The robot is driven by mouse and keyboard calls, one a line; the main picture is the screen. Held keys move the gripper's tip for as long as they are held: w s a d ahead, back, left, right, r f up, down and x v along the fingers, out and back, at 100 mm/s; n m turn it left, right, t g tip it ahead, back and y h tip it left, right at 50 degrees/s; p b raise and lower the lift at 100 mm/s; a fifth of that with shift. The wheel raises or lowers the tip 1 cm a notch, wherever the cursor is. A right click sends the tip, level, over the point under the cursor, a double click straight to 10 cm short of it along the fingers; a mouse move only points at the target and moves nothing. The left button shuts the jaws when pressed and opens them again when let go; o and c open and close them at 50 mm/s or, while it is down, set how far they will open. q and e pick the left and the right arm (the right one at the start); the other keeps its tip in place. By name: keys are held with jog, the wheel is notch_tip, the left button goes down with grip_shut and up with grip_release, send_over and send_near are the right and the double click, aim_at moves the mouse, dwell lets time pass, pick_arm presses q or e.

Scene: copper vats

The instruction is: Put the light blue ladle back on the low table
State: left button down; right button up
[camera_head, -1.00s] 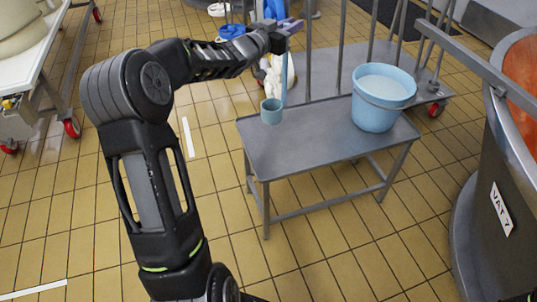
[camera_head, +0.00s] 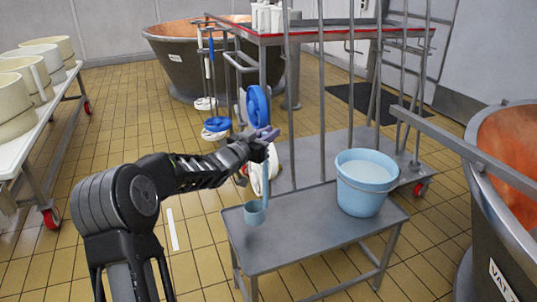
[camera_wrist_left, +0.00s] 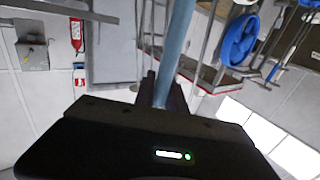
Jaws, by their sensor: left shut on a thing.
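The light blue ladle (camera_head: 255,213) hangs upright with its cup at the bottom, at the left end of the low table (camera_head: 300,236). I cannot tell whether the cup touches the tabletop. My left gripper (camera_head: 265,136) is shut on the upper part of the ladle's handle. In the left wrist view the handle (camera_wrist_left: 176,50) rises from between the fingers (camera_wrist_left: 160,92). My right gripper is not in view.
A light blue bucket (camera_head: 364,188) stands on the table's right side. A grey cart with upright posts (camera_head: 290,100) is behind the table. A copper vat (camera_head: 505,180) stands at the right. The tabletop between ladle and bucket is clear.

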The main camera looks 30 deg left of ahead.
pick_arm(q)
jog(key=shift+f+b, duration=0.75)
jog(key=shift+f, duration=1.7)
jog(key=shift+f, duration=0.2)
jog(key=c, duration=1.4)
grip_release()
jog(key=shift+r, duration=0.1)
jog(key=s, duration=0.6)
jog(key=s+p, duration=0.1)
jog(key=s, duration=0.5)
jog(key=shift+a+r, duration=0.15)
jog(key=shift+a, duration=0.05)
